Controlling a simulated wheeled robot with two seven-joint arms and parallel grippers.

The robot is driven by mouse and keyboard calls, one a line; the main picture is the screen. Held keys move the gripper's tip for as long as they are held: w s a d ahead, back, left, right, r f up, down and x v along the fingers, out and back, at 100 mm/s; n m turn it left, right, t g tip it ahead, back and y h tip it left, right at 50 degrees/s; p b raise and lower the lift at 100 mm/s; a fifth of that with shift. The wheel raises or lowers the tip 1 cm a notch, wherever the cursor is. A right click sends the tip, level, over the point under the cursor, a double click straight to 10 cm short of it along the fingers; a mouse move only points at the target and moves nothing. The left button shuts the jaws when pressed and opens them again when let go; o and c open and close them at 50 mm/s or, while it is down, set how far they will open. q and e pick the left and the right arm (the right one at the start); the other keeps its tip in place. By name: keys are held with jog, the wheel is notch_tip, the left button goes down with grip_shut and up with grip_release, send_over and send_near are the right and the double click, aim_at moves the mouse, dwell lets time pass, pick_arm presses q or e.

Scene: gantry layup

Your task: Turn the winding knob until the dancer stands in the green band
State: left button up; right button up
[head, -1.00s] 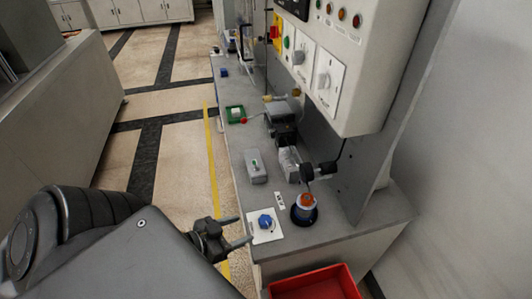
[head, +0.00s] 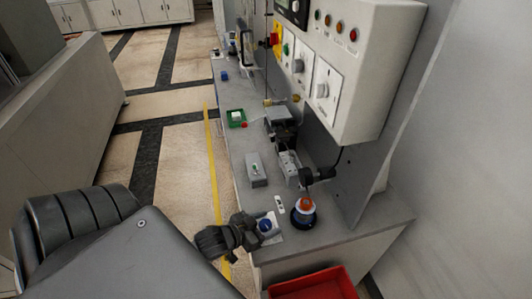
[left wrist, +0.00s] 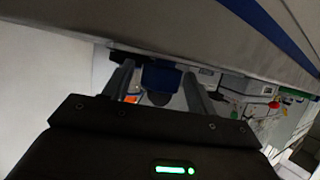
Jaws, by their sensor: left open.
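The blue knob (head: 266,224) sits on a white plate (head: 275,238) at the near left corner of the grey bench. I take it to be the winding knob. My left gripper (head: 260,231) is open at the knob and partly hides it and its plate. In the left wrist view the blue knob (left wrist: 161,76) lies between the two spread fingers. I cannot tell whether either finger touches it. I cannot make out the dancer or a green band. My right gripper is not in view.
An orange-topped round device (head: 304,211) stands close right of the knob. A grey box (head: 256,172) with a green mark lies behind it. A control cabinet (head: 372,62) overhangs the bench. A red bin (head: 318,284) is in front. Open floor lies to the left.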

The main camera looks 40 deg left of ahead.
pick_arm(q)
jog(key=shift+c, duration=0.4)
jog(key=c, duration=0.9)
